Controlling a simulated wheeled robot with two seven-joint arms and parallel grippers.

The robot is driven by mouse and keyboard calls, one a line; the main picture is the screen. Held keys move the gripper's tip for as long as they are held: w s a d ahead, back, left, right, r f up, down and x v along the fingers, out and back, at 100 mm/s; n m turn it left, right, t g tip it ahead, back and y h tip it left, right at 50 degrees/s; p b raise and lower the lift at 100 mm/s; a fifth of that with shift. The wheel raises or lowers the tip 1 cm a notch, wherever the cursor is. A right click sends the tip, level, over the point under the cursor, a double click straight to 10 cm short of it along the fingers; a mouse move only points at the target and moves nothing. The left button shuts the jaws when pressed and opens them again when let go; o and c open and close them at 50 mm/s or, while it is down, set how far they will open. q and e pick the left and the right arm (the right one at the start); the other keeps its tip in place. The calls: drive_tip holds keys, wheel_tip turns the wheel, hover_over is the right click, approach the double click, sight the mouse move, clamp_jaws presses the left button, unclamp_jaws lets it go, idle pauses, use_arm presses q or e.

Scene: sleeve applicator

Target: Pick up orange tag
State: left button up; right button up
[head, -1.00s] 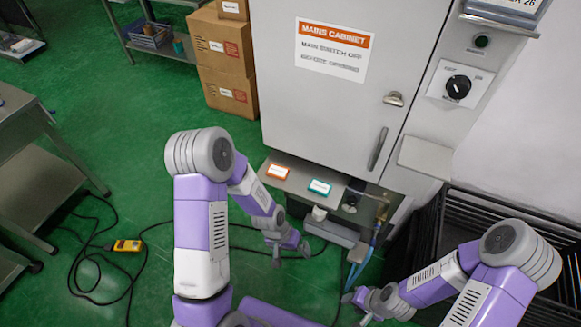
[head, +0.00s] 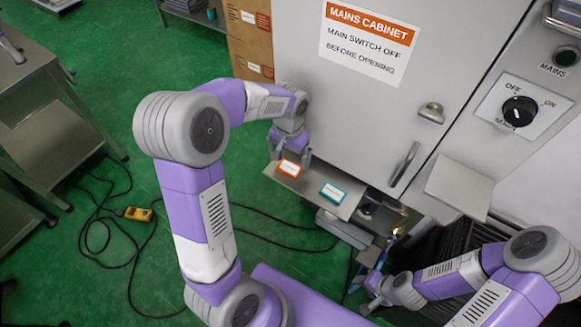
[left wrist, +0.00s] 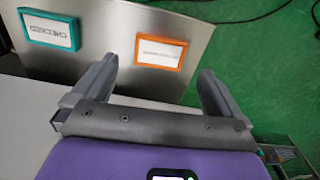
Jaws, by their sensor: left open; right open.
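The orange tag (head: 288,168), a small orange-framed plate with a white label, lies on the metal shelf below the cabinet. It also shows in the left wrist view (left wrist: 160,52), between and beyond the finger tips. My left gripper (head: 290,153) is open just above and behind the tag in the head view, with nothing between its fingers. Its two fingers show apart in the left wrist view (left wrist: 158,78). My right gripper (head: 368,292) is at the lower right, away from the tag, and its fingers are small in view.
A teal tag (head: 333,193) lies on the same shelf (head: 312,190), right of the orange one. The grey mains cabinet (head: 390,110) rises behind the shelf. A black crate (head: 455,237) stands at the right. Cables and a yellow device (head: 138,214) lie on the green floor.

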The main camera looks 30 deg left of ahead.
sight(290, 167)
use_arm(q)
wheel_tip(290, 167, down, 5)
drive_tip(key=shift+r+b, duration=0.15)
drive_tip(key=shift+b, duration=0.8)
drive_tip(key=c, duration=1.1)
drive_tip(key=shift+o, duration=0.2)
drive_tip(key=shift+r, duration=0.1)
drive_tip(key=shift+r+p, duration=0.35)
drive_tip(key=shift+r, duration=0.2)
wheel_tip(290, 167, up, 2)
drive_tip(key=shift+r+p, duration=0.2)
drive_tip(key=shift+p, duration=0.4)
drive_tip(key=s+a+p, duration=0.1)
drive_tip(key=s+p, duration=0.1)
drive_tip(key=s, duration=1.6)
drive_tip(key=shift+a, duration=0.15)
